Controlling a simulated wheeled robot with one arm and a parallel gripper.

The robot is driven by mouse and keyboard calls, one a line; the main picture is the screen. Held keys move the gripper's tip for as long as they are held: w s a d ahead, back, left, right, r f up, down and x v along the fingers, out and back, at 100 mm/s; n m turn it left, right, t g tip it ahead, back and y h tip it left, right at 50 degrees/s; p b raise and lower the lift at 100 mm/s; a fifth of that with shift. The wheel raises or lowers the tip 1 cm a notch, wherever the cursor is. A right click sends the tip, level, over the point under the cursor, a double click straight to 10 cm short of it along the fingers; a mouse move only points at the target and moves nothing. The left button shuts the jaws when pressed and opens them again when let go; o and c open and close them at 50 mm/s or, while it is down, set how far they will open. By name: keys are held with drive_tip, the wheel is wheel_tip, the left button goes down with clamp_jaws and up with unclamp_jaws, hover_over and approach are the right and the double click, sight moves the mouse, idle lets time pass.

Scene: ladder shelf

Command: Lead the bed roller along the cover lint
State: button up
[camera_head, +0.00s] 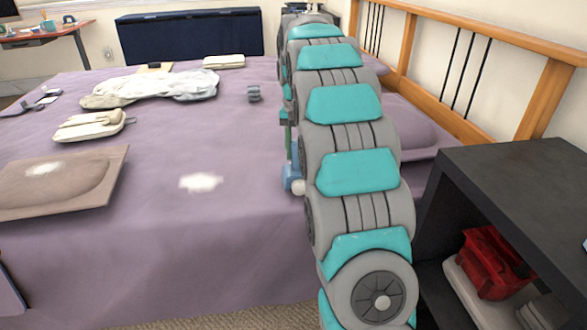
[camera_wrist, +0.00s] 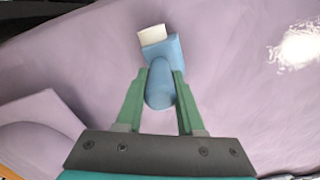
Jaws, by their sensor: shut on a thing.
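The bed roller (camera_wrist: 161,90) has a blue handle and a white head that points away from my gripper (camera_wrist: 160,74). My green fingers are shut on its handle. In the head view the roller (camera_head: 294,183) shows low beside my arm, over the purple cover (camera_head: 250,240); I cannot tell whether it touches the cover. The cover lint (camera_head: 201,182) is a white fuzzy patch on the cover, to the left of the roller and apart from it. In the wrist view the lint (camera_wrist: 300,45) lies at the right edge. My arm hides part of the bed.
A brown board (camera_head: 100,190), a cream pouch (camera_head: 90,126) and a crumpled white cloth (camera_head: 155,87) lie on the left of the bed. A dark shelf unit (camera_head: 520,190) with a red bin (camera_head: 492,265) stands at the right. The cover between roller and lint is clear.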

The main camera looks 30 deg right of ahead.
clamp_jaws()
drive_tip(key=shift+w+r+p, duration=0.1)
drive_tip(key=shift+r+p, duration=0.7)
drive_tip(key=shift+r, duration=2.7)
